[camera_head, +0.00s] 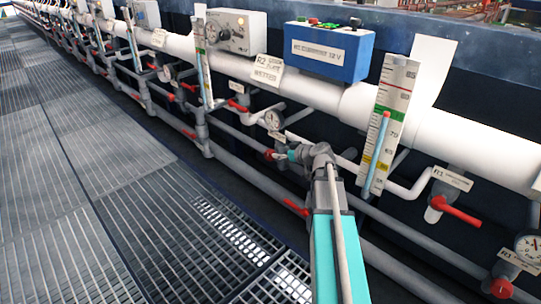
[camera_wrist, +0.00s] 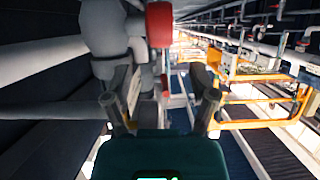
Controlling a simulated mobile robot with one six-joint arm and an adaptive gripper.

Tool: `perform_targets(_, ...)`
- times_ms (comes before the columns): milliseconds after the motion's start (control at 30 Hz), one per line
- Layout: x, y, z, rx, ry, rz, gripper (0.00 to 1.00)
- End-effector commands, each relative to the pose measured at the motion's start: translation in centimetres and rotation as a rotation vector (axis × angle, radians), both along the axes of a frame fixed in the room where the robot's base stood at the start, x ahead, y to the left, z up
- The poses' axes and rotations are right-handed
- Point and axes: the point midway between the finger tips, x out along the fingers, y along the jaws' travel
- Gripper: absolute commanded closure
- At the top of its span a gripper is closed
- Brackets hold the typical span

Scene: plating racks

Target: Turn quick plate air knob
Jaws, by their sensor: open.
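My gripper (camera_head: 285,155) is at the end of my teal and grey arm, low against the pipework in the middle of the head view. In the wrist view its two fingers (camera_wrist: 162,105) are apart, with nothing held between them. A red knob or valve handle (camera_wrist: 159,25) on grey fittings is ahead of the fingers, near the top. In the head view a small red valve part (camera_head: 269,154) shows just left of the gripper. I cannot tell whether they touch. The labels here are too small to read, so I cannot confirm which is the quick plate air knob.
A long white pipe (camera_head: 310,90) runs along the racks, with a blue control box (camera_head: 327,52) above. Grated floor (camera_head: 130,190) lies free at left.

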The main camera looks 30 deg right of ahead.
Motion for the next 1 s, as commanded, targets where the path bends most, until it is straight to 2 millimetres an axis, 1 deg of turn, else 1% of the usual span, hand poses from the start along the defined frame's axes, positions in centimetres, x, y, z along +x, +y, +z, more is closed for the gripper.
perform_targets(33,1.0,0.2,-0.6,-0.001,0.000,0.001,0.26)
perform_targets(100,1.9,0.6,-1.1,0.000,0.000,0.001,0.26)
perform_targets(300,4.2,1.4,-2.0,-0.001,0.000,0.000,0.26)
perform_targets(400,5.0,1.7,-2.3,0.000,0.000,0.001,0.26)
perform_targets(600,5.7,2.1,-2.6,0.001,0.000,0.000,0.26)
perform_targets(900,5.8,2.1,-2.5,0.001,0.000,0.000,0.26)
perform_targets(933,5.8,2.1,-2.5,0.001,0.000,0.000,0.28)
perform_targets(1000,5.8,2.1,-2.5,0.000,0.000,0.000,0.41)
